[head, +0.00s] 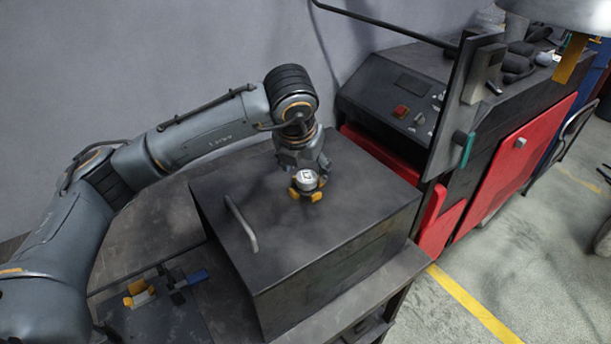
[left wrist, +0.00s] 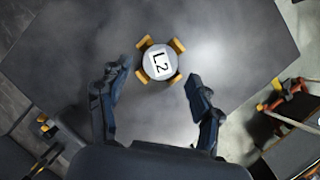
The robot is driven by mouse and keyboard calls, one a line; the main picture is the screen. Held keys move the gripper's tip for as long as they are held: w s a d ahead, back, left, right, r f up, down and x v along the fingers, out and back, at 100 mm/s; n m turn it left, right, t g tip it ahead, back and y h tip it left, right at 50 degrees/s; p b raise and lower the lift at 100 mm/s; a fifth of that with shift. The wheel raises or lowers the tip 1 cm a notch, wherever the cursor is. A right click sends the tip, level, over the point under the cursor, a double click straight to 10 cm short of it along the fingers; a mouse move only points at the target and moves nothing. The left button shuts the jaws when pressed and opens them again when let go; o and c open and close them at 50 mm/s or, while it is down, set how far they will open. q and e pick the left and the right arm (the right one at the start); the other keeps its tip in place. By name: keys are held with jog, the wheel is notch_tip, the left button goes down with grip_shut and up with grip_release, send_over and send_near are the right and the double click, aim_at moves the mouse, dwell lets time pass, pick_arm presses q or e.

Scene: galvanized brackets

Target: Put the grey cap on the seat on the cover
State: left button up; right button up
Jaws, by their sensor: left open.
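The grey cap (head: 307,179), round with a white label, is at the seat on the dark box's cover (head: 345,200). It also shows in the left wrist view (left wrist: 159,63), where the label reads L2. The seat's yellow blocks (head: 317,196) stand around the cap, and they show in the left wrist view (left wrist: 177,45) too. I cannot tell how deep the cap sits. My left gripper (head: 309,166) is just above and behind the cap. In the left wrist view its fingers (left wrist: 157,82) are spread wide, apart from the cap, with nothing between the tips. My right gripper is out of view.
A metal handle (head: 241,223) rises from the cover left of the cap. A yellow-and-blue fixture (head: 140,293) lies on the bench at the lower left. A red and black machine (head: 420,100) stands close on the right. The front part of the cover is clear.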

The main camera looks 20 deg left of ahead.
pick_arm(q)
jog(key=b+v, duration=0.2)
jog(key=v, duration=0.7)
jog(key=shift+c, duration=0.4)
dwell(0.5)
